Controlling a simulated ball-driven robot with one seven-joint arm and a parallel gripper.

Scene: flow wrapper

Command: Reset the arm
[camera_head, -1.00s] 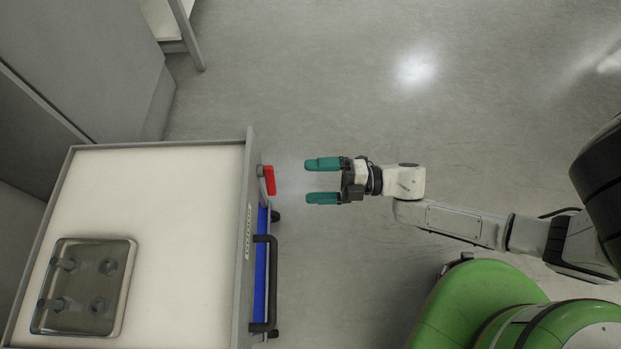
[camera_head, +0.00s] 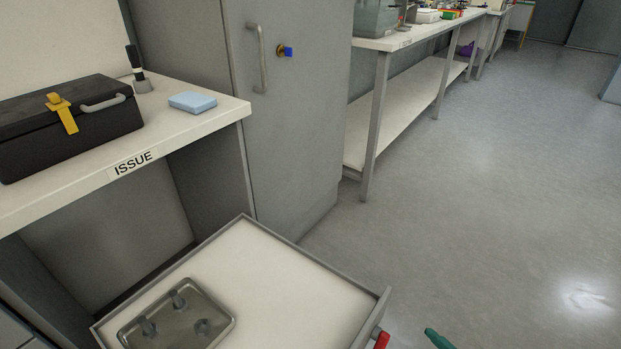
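Only a green fingertip of my gripper (camera_head: 437,339) shows, at the bottom edge of the head view.
The floor at right is clear.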

